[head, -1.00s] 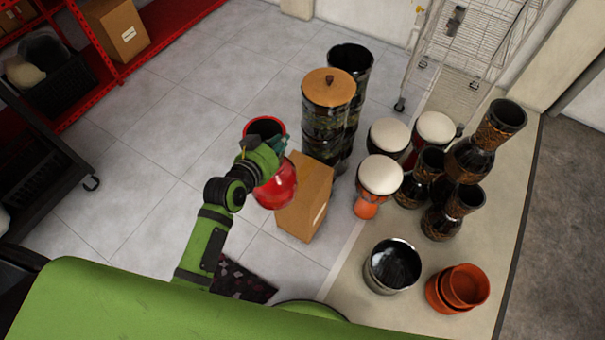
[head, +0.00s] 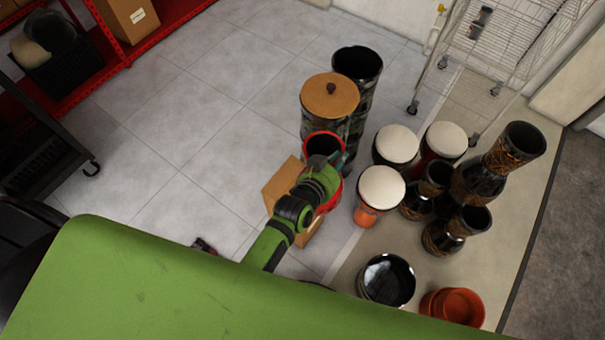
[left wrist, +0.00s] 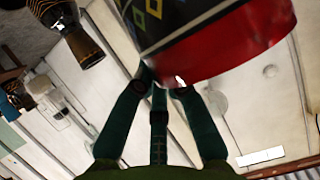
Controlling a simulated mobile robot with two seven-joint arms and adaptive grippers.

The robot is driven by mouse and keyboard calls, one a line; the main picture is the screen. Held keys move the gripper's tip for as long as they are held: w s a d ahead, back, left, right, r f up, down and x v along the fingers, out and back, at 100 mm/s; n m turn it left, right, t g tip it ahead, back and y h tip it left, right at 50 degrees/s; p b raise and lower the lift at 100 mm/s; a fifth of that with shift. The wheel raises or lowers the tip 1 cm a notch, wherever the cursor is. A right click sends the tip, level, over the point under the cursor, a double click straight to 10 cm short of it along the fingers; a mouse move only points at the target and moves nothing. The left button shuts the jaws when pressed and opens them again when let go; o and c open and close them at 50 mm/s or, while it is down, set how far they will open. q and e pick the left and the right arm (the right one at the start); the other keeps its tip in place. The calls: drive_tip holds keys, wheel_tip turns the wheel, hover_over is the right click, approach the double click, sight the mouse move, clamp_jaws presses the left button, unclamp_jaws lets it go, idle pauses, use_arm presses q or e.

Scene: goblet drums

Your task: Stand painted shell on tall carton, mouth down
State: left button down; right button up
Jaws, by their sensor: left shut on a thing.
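The painted shell (head: 333,198) is red, with a dark, patterned band showing in the left wrist view (left wrist: 215,45). My left gripper (head: 338,168) is shut on its side. In the head view one open, red-rimmed end faces up at the camera. The red body below is partly hidden by my gripper and arm. The tall carton (head: 284,184) is brown and stands on the floor. The shell is in front of or over the carton's right part in the picture; whether they touch I cannot tell. My right gripper is not in view.
A tall dark drum with a tan lid (head: 330,96) stands close behind the shell. White-topped drums (head: 381,187) and dark goblet shells (head: 465,222) crowd the right. A dark metallic bowl (head: 387,280) and orange pots (head: 452,306) are in front.

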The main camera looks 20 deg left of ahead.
use_arm(q)
drive_tip(key=w+a+f+b, duration=0.2)
drive_tip(key=a+b, duration=0.1)
drive_tip(key=w+a+f+b, duration=0.2)
drive_tip(key=a+b, duration=0.1)
drive_tip(key=w+a+f+b, duration=0.2)
drive_tip(key=a+b, duration=0.1)
drive_tip(key=b, duration=0.1)
drive_tip(key=shift+a+f, duration=0.1)
drive_tip(key=shift+f, duration=0.15)
drive_tip(key=f+b, duration=0.2)
drive_tip(key=b, duration=0.1)
drive_tip(key=f+b, duration=0.2)
drive_tip(key=shift+w+a+f, duration=0.1)
drive_tip(key=shift+w+a, duration=0.05)
drive_tip(key=shift+a, duration=0.15)
drive_tip(key=c, duration=1.7)
unclamp_jaws()
drive_tip(key=shift+f, duration=0.25)
drive_tip(key=o, duration=0.4)
drive_tip(key=shift+s, duration=0.2)
